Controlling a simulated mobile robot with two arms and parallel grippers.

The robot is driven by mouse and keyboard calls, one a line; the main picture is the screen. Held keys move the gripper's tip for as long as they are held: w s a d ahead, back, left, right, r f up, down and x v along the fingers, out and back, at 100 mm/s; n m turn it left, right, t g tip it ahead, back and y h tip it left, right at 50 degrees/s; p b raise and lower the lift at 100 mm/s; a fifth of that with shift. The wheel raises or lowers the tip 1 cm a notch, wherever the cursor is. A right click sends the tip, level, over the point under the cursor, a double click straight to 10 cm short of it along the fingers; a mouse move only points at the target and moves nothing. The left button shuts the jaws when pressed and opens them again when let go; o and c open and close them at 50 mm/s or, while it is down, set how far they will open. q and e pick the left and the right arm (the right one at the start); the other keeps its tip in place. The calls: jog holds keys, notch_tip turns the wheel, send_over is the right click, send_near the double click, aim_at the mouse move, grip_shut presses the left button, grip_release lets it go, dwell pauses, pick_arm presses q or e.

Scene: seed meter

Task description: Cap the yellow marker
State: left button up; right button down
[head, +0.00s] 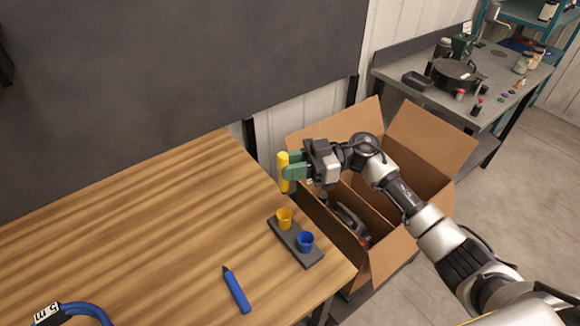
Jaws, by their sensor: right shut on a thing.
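The yellow marker (283,172) is upright in my right gripper (291,172), whose green fingers are shut on it. It is above the right part of the wooden table, and its lower tip is too small to make out. Below it, a dark grey holder (309,256) on the table carries a yellow cap (284,217) and a blue cap (305,241), both open side up. The marker is apart from the yellow cap. A blue marker (236,290) lies on the table with its dark tip bare. My left gripper does not show.
An open cardboard box (420,150) with a dark tool in it stands beyond the wooden table's (130,230) right edge. A blue item labelled "5 m" (75,312) lies at the front left. The table's middle is clear. A grey workbench (415,95) with several items is behind.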

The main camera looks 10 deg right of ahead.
aim_at(285, 194)
pick_arm(q)
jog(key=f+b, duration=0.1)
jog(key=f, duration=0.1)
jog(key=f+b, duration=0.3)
jog(key=b, duration=0.1)
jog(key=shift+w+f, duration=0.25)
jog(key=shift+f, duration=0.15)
pick_arm(e)
notch_tip(285, 194, down, 7)
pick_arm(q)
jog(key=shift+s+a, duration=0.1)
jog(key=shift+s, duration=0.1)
pick_arm(e)
jog(key=shift+w, duration=0.1)
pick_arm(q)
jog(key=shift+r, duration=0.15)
pick_arm(e)
jog(key=shift+f, duration=0.2)
jog(key=shift+f, duration=0.25)
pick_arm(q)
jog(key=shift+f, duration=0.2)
pick_arm(e)
jog(key=shift+f, duration=0.35)
jog(key=shift+f, duration=0.15)
pick_arm(q)
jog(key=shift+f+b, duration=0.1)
jog(key=shift+b, duration=0.2)
pick_arm(e)
jog(key=shift+f, duration=0.35)
